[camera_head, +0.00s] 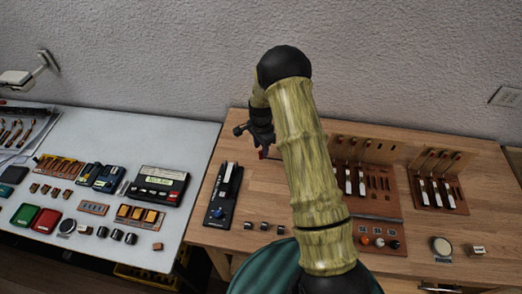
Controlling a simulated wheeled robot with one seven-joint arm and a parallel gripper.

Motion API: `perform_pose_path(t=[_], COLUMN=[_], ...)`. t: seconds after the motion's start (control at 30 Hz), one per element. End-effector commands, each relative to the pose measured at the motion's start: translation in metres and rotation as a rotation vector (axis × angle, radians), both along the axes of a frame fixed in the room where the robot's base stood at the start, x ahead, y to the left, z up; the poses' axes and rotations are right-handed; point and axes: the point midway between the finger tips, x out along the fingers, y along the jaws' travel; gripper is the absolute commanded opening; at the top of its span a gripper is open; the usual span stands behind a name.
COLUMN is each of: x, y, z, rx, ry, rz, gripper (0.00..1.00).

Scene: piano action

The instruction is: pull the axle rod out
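My gripper (263,146) is the dark end of my arm, over the back left part of the wooden table. It is small and partly hidden by my arm, so I cannot tell if its fingers are open or shut. A small red bit shows just below it. A piano action model (357,181) with white keys and upright hammers stands right of my arm, its left part hidden behind the arm. A second similar model (438,193) stands further right. I cannot make out the axle rod.
The wooden table (232,158) also holds a black device (222,197) with a blue knob, several small blocks, and a round disc (441,246). A white table (150,128) at the left is crowded with boxes and a label device (158,186). A wall stands behind.

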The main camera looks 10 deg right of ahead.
Motion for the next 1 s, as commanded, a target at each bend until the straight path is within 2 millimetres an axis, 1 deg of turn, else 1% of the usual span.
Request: perform_pose_path(t=[0.1, 0.27, 0.4, 0.6, 0.67, 0.7, 0.8, 1.0], x=[-0.001, 0.0, 0.0, 0.0, 0.0, 0.0, 0.0, 0.001], y=[0.0, 0.0, 0.0, 0.0, 0.0, 0.0, 0.0, -0.001], z=[-0.017, -0.032, -0.036, -0.036, -0.036, -0.036, -0.035, -0.035], rx=[0.0, -0.001, 0.0, 0.0, 0.0, 0.0, -0.001, -0.001], ry=[0.003, 0.002, 0.0, 0.0, 0.0, 0.0, 0.0, -0.003], rz=[0.001, 0.001, 0.0, 0.001, 0.0, 0.001, 0.001, 0.001], gripper=[0.37, 0.37, 0.37, 0.37, 0.25, 0.17, 0.0, 0.0])
